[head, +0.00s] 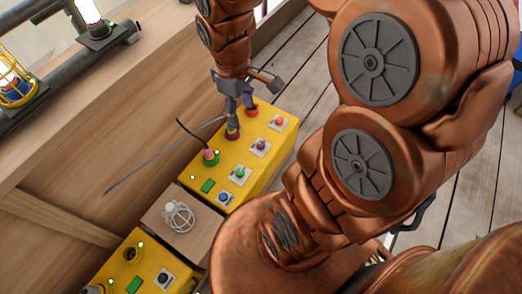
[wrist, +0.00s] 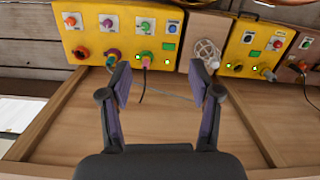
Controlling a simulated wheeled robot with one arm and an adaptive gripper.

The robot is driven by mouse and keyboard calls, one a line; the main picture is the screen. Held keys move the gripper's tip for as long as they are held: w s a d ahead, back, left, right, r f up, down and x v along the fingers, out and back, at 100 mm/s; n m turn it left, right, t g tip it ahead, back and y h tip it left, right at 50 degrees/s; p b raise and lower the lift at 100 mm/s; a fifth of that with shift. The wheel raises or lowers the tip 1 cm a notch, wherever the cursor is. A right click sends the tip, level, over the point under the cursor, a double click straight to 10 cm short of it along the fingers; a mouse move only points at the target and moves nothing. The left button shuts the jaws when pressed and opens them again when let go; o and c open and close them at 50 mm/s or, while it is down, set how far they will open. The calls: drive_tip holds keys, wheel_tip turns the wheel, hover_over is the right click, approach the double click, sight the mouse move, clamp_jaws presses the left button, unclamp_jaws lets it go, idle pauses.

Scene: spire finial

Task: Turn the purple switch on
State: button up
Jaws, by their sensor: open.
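The purple switch (head: 260,145) is a small knob on a white plate on top of a yellow control box (head: 265,168), between an orange and a green switch. It also shows in the wrist view (wrist: 107,22), at the upper left; which way it is set is too small to tell. My gripper (head: 240,109) is over the far end of the box, near the purple and orange sockets. In the wrist view its fingers (wrist: 163,84) are spread wide with nothing between them, and the purple switch lies beyond and left of them.
The box also carries an orange switch (head: 279,121), a green switch (head: 239,173) and a blue switch (head: 223,197). A pink plug (head: 209,153) with a black cable stands in the green socket. A caged lamp (head: 179,216) sits between this box and another yellow box (head: 135,265).

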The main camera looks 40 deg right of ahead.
drive_tip(key=w+d+f+n+b, duration=0.1)
drive_tip(key=w+d+f+b, duration=0.2)
drive_tip(key=f+b, duration=0.4)
drive_tip(key=w+d+f+n+b, duration=0.1)
drive_tip(key=w+d+f+b, duration=0.3)
drive_tip(key=f, duration=0.6)
drive_tip(key=w+d+f+n+b, duration=0.2)
drive_tip(key=w+f+b, duration=0.1)
drive_tip(key=f+b, duration=0.45)
drive_tip(key=n+t+b, duration=0.1)
drive_tip(key=n+b, duration=0.1)
drive_tip(key=b, duration=0.8)
hover_over(261, 144)
wheel_tip(261, 144, down, 17)
drive_tip(key=shift+s+a+f, duration=0.1)
drive_tip(key=shift+a, duration=0.05)
drive_tip(key=shift+f+b, duration=1.6)
drive_tip(key=shift+f, duration=2.15)
drive_tip(key=shift+w, duration=0.2)
drive_tip(key=c, duration=1.1)
drive_tip(key=shift+r, duration=0.1)
drive_tip(key=shift+c, duration=0.2)
